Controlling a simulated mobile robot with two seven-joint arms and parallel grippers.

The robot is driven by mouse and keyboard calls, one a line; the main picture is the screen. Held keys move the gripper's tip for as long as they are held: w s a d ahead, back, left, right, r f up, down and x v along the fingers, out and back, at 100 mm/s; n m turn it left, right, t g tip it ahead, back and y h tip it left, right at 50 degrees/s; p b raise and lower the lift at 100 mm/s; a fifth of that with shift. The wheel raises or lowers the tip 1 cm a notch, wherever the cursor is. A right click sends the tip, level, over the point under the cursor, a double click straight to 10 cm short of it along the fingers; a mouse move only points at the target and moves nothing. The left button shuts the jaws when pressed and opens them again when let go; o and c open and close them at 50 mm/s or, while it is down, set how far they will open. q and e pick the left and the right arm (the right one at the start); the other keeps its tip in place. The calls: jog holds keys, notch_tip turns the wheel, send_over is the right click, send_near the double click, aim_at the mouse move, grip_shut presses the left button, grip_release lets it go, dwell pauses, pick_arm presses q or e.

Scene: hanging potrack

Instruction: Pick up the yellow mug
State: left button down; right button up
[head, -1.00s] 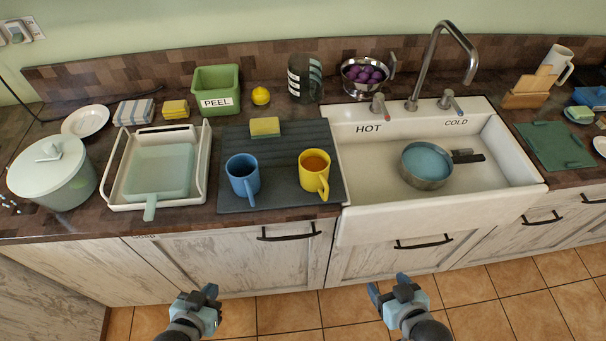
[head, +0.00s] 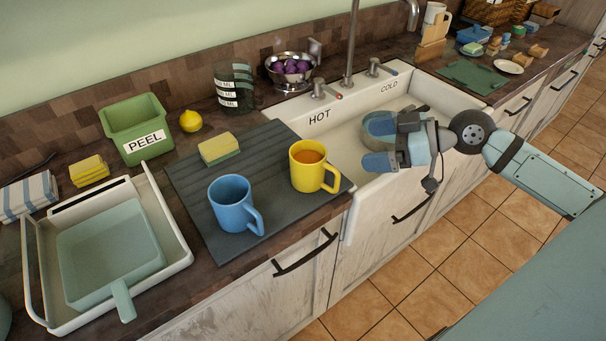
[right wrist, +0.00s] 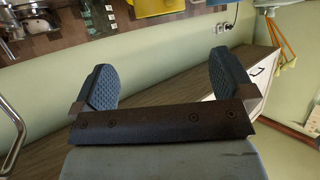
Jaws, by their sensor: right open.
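The yellow mug (head: 309,168) stands upright on the dark drying mat, with an orange-brown content inside and its handle toward the lower right. My right gripper (head: 378,150) is to the right of the mug, over the near side of the sink, apart from the mug. It is open and empty; in the right wrist view its two padded fingers (right wrist: 160,85) stand wide apart with nothing between them. The mug does not show in the right wrist view. My left gripper is not in view.
A blue mug (head: 232,203) stands close left of the yellow mug on the drying mat (head: 195,185). A sponge (head: 219,148) lies behind it.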

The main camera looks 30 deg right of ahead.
aim_at(319, 152)
jog(key=shift+p+x, duration=0.55)
jog(key=shift+x, duration=5.55)
jog(key=shift+s+f, duration=0.1)
jog(key=shift+c, duration=0.5)
jog(key=c, duration=1.4)
